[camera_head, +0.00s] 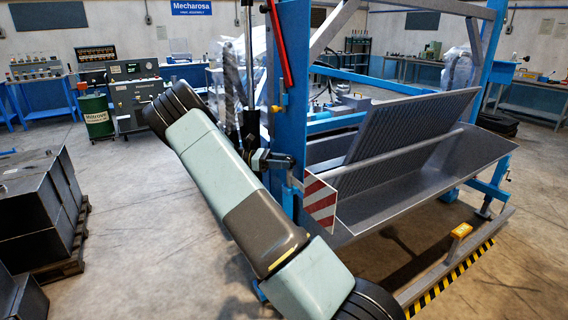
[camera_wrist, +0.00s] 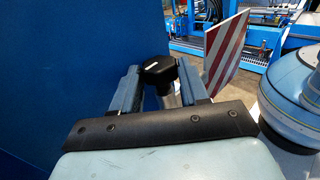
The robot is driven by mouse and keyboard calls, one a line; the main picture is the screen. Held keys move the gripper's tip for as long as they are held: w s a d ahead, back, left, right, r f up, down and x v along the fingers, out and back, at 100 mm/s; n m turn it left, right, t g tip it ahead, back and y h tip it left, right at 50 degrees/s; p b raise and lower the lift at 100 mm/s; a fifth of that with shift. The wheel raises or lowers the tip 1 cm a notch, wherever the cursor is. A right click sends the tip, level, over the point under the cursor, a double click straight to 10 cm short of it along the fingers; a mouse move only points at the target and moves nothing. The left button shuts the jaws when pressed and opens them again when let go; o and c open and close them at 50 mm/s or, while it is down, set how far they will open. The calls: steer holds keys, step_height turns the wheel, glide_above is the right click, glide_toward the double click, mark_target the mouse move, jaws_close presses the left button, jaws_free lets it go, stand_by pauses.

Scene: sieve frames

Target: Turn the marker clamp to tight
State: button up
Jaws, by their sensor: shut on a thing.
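The marker plate (camera_head: 320,203), striped red and white, stands at the front blue post of the sieve frame. It also shows in the wrist view (camera_wrist: 225,52), to the right of my gripper. My gripper (camera_wrist: 160,74) has its two grey-blue fingers on either side of the clamp's black knob (camera_wrist: 158,69) and is shut on it. A pale metal shaft shows below the knob, partly hidden by the gripper's dark front edge. I cannot read the knob's turn position.
The blue post (camera_head: 290,110) rises close beside my arm; a large blue surface (camera_wrist: 65,60) fills the wrist view's left. A grey sieve trough (camera_head: 420,180) lies to the right. Dark crates (camera_head: 35,205) stand at left. Open floor (camera_head: 130,240) lies between the crates and my arm.

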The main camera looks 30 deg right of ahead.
steer(key=shift+w+m+g+y, duration=0.15)
steer(key=shift+m+g+y, duration=0.35)
steer(key=shift+g, duration=0.1)
steer(key=o, duration=1.1)
steer(key=shift+d, duration=0.1)
steer(key=shift+c, duration=0.2)
